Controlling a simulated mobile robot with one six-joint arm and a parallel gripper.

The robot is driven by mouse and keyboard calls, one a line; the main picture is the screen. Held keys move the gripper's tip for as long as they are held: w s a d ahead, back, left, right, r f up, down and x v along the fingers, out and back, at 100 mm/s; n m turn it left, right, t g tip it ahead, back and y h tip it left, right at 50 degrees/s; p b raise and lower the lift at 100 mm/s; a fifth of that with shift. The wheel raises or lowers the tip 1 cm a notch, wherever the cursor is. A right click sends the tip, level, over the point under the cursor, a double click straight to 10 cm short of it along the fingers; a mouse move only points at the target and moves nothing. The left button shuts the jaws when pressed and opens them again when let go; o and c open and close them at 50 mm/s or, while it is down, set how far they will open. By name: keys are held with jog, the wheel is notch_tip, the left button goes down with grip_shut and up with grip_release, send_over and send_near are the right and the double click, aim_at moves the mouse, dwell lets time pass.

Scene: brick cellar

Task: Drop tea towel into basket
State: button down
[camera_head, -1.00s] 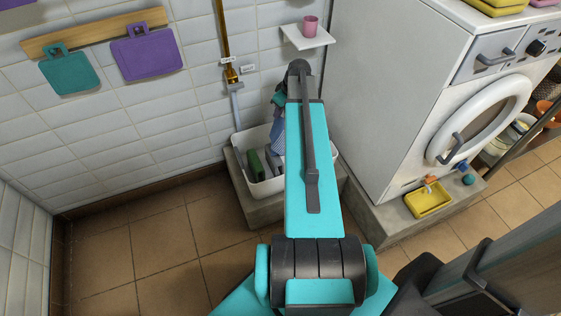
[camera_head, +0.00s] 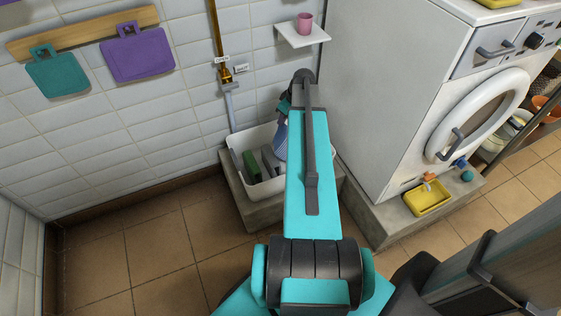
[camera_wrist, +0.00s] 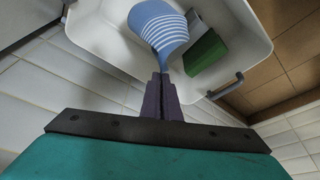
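The tea towel is blue with white stripes (camera_wrist: 160,27). It hangs bunched from my gripper (camera_wrist: 161,76), whose dark fingers are shut on its narrow end in the wrist view. The white basket (camera_wrist: 98,38) lies beyond the fingers there, and the towel hangs over its inside. In the head view the towel (camera_head: 280,142) shows just left of my arm, at the opening of the basket (camera_head: 268,189). My arm hides the basket's right part and most of the gripper. I cannot tell whether the towel touches the basket floor.
A green item (camera_head: 271,160) and a grey item (camera_head: 253,167) are in the basket. The basket stands on a low concrete ledge (camera_head: 250,213) against the tiled wall. A washing machine (camera_head: 405,110) is to the right, and a small shelf (camera_head: 302,36) with a pink cup is above.

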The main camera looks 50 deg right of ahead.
jog(key=shift+f+b, duration=1.35)
jog(key=shift+f, duration=1.2)
jog(key=c, duration=0.6)
grip_release()
jog(key=shift+c, duration=0.2)
jog(key=shift+r, duration=0.1)
jog(key=shift+s+d+r+g+p, duration=0.1)
jog(key=shift+s+r+g+p, duration=0.2)
jog(key=shift+r+p, duration=0.75)
jog(key=shift+s+a+r+g+p, duration=0.1)
jog(key=shift+r+g+p, duration=0.35)
jog(key=shift+r+p, duration=0.65)
jog(key=shift+s+d+r+g+p, duration=0.1)
jog(key=shift+s+r+g+p, duration=0.2)
jog(key=shift+r+p, duration=0.75)
jog(key=shift+w+f, duration=0.1)
jog(key=shift+f, duration=0.15)
notch_tip(320, 180, up, 14)
jog(key=s+p, duration=0.1)
jog(key=s, duration=0.1)
jog(key=shift+d+f, duration=0.15)
jog(key=shift+f, duration=0.05)
